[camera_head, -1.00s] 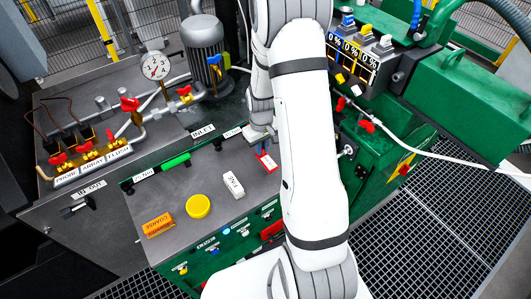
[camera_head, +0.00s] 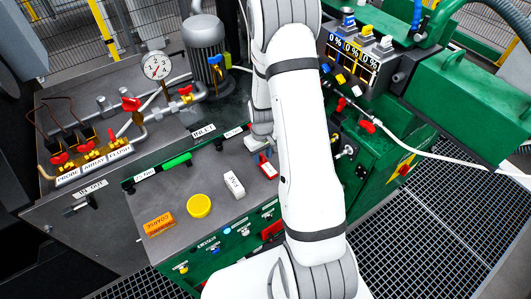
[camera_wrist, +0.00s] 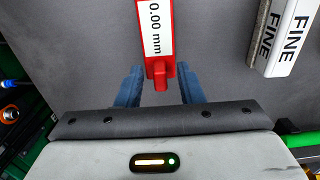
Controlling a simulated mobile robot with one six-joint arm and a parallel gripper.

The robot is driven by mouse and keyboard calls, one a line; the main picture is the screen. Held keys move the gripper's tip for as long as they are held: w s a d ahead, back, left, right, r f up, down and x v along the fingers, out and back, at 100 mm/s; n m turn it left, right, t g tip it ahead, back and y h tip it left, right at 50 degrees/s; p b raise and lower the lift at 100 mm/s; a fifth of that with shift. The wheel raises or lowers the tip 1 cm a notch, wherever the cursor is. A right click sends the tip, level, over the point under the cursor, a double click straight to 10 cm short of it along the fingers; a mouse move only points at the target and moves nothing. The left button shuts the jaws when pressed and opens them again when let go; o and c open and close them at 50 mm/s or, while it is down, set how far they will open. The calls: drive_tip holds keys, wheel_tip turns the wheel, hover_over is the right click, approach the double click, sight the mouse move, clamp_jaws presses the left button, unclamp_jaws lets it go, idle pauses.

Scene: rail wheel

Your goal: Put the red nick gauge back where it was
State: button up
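The red nick gauge (camera_wrist: 160,62) has a white face reading "0.00 mm". In the head view the gauge (camera_head: 268,169) shows at the right of the grey bench top (camera_head: 215,170), beside my arm. My fingers are mostly hidden there. I cannot tell whether the gauge touches the bench or hangs just above it.
A white FINE block (camera_head: 234,184), a yellow round tin (camera_head: 199,205) and an orange COARSE block (camera_head: 159,224) lie left of the gauge. A green machine (camera_head: 465,95) stands at right.

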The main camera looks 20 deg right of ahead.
sight(262, 156)
drive_tip(key=shift+r, duration=0.1)
wheel_tip(262, 156, up, 12)
drive_tip(key=b, duration=0.2)
drive_tip(key=s+a+r+m+t, duration=0.1)
drive_tip(key=s+a+r, duration=0.3)
drive_tip(key=s+r, duration=0.4)
drive_tip(key=s+a+r+m+t, duration=0.1)
drive_tip(key=s+a+r+t, duration=0.1)
drive_tip(key=s+r, duration=0.7)
drive_tip(key=s+a, duration=0.1)
drive_tip(key=s, duration=0.2)
drive_tip(key=shift+a+r, duration=0.15)
drive_tip(key=shift+a, duration=0.2)
idle(0.4)
